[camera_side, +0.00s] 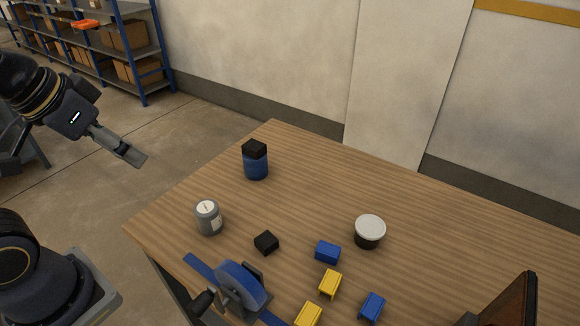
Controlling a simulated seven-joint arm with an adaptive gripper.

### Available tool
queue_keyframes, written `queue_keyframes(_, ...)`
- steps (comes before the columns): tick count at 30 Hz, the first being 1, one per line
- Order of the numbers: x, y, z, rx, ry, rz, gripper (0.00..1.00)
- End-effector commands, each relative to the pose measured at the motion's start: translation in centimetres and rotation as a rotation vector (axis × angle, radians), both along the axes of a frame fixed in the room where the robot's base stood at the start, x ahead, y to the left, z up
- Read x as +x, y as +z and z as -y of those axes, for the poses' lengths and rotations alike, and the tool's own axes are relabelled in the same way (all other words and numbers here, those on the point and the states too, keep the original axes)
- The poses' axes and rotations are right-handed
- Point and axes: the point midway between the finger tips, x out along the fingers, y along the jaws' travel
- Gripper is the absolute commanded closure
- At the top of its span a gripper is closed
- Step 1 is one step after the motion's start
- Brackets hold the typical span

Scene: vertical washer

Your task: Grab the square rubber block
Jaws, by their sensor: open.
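The square rubber block looks to be the small black block (266,243) lying on the wooden table (330,180), between the grey canister and the blue bins. My gripper (130,152) is in the upper left, above the floor and off the table's left edge. It points down and to the right, well apart from the block. It is open, seen nearly edge-on, and nothing shows between its fingers.
A blue jar with a black lid (255,160), a grey canister (208,217) and a white-lidded tub (370,231) stand around the block. Blue bins (327,252) and yellow bins (330,283) lie to its right. A blue clamp-like device (240,285) is in front. The back right table is clear.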

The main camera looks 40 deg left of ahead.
Motion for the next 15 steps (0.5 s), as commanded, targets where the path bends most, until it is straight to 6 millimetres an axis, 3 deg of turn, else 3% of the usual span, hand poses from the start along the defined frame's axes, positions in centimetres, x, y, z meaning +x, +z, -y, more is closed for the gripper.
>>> queue_keyframes(5,2.3,2.5,0.1,-0.012,0.01,0.056,0.24)
queue_keyframes(9,6.9,3.4,1.1,-0.024,-0.016,0.013,0.24)
queue_keyframes(12,11.2,2.4,2.6,-0.029,-0.048,-0.051,0.24)
queue_keyframes(15,15.1,-0.1,4.6,-0.026,-0.085,-0.13,0.24)
